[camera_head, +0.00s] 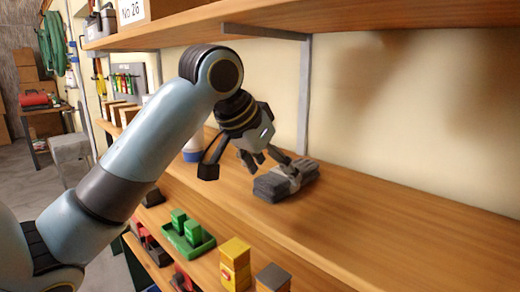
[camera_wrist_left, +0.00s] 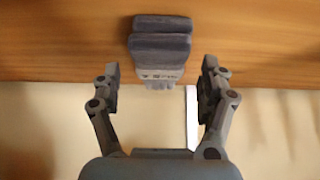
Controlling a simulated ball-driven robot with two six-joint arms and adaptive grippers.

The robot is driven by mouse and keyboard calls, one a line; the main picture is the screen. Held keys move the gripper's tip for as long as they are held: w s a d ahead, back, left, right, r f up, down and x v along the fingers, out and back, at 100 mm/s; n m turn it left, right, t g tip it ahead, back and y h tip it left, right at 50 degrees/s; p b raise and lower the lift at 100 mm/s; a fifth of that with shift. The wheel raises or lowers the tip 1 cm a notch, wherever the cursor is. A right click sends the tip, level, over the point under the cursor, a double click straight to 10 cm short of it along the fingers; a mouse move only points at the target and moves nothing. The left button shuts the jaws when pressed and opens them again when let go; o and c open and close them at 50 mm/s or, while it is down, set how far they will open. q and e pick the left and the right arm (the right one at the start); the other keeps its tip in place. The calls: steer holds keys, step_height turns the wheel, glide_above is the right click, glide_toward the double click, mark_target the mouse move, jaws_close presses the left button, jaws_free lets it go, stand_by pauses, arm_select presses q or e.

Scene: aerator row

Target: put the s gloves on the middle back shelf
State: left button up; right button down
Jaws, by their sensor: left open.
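The gloves, a folded dark grey bundle with a lighter band (camera_head: 286,181), lie on a wooden shelf (camera_head: 390,225) against the cream wall. In the left wrist view the gloves (camera_wrist_left: 160,42) show with small unreadable print on the band. My left gripper (camera_head: 262,158) is beside the bundle at its upper left, fingers spread. In the left wrist view its fingertips (camera_wrist_left: 162,80) stand apart on either side of the gloves' near end, with gaps on both sides. My right gripper is not in view.
An upper shelf (camera_head: 370,20) with a metal bracket (camera_head: 305,95) overhangs the gloves. Below are a green tray (camera_head: 188,240) with green boxes, a yellow box (camera_head: 235,262) and a grey box (camera_head: 272,278). The shelf right of the gloves is clear.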

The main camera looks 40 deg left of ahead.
arm_select(q)
steer(key=v, duration=1)
steer(key=shift+b, duration=0.35)
